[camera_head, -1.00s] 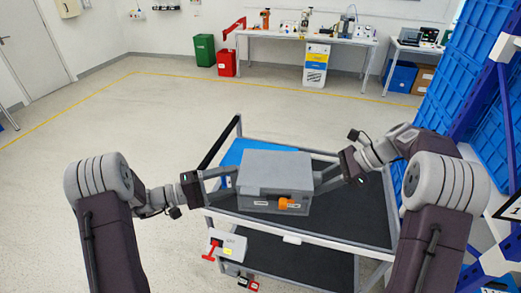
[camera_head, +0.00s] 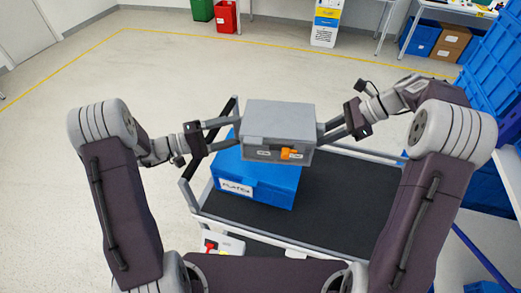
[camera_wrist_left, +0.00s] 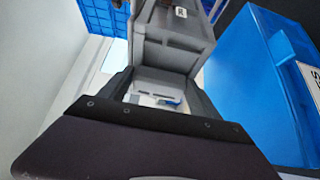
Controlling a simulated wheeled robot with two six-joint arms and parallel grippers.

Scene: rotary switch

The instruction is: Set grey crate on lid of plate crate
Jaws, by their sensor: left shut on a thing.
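The grey crate (camera_head: 279,118), with an orange part on its front, is level between my two grippers in the head view. It also shows in the left wrist view (camera_wrist_left: 172,42). My left gripper (camera_head: 234,127) is shut on its left side. My right gripper (camera_head: 322,132) has its fingers at the crate's right side; their grip there is unclear. The blue plate crate (camera_head: 262,188), labelled PLATES, stands on the trolley below and in front of the grey crate in the picture. Its lid (camera_head: 226,165) is partly hidden by the grey crate. The plate crate also shows in the left wrist view (camera_wrist_left: 252,85).
The trolley's dark top (camera_head: 345,200) is bare to the right of the plate crate. A metal rail (camera_head: 190,198) edges its left side. Tall blue crates (camera_head: 490,60) are stacked at the right. The floor at left is clear.

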